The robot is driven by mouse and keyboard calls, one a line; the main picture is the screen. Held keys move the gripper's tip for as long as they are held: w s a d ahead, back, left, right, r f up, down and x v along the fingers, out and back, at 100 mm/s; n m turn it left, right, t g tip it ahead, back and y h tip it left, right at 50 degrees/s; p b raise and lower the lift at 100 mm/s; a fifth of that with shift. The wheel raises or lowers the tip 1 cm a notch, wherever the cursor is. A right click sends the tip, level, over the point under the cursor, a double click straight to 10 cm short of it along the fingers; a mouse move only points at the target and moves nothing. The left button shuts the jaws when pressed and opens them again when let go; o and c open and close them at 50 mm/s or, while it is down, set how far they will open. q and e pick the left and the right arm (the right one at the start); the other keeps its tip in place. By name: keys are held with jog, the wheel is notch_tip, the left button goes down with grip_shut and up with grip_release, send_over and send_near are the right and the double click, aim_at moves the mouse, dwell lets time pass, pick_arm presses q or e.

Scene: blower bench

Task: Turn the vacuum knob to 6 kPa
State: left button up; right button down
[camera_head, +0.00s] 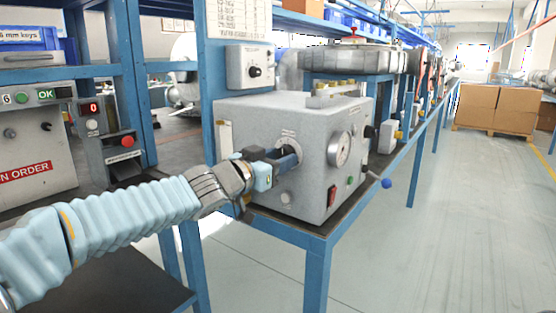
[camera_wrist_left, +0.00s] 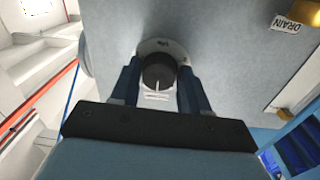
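The vacuum knob (camera_wrist_left: 159,73) is a round black knob with a white pointer line, on a pale round dial plate on the grey blower box (camera_head: 262,112). My left gripper (camera_head: 289,153) is at the front of the box, with its fingers covering most of the knob in the head view. In the left wrist view, its two dark blue fingers (camera_wrist_left: 160,80) stand on either side of the knob, very close to it; I cannot tell whether they press on it. The dial's markings are too small to read. My right gripper is not in view.
A round gauge (camera_head: 339,149) sits right of the knob, its reading unclear. A red switch (camera_head: 332,195) and a blue-ended lever (camera_head: 385,183) are lower right. A smaller dial box (camera_head: 250,68) hangs behind. The floor at right is clear up to cardboard boxes (camera_head: 495,106).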

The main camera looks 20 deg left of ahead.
pick_arm(q)
jog(key=c, duration=0.6)
jog(key=shift+m, duration=0.3)
jog(key=m+p, duration=0.1)
jog(key=m, duration=0.2)
jog(key=shift+m, duration=2)
jog(key=o, duration=1.1)
jog(key=shift+r, duration=0.1)
jog(key=shift+c, duration=0.2)
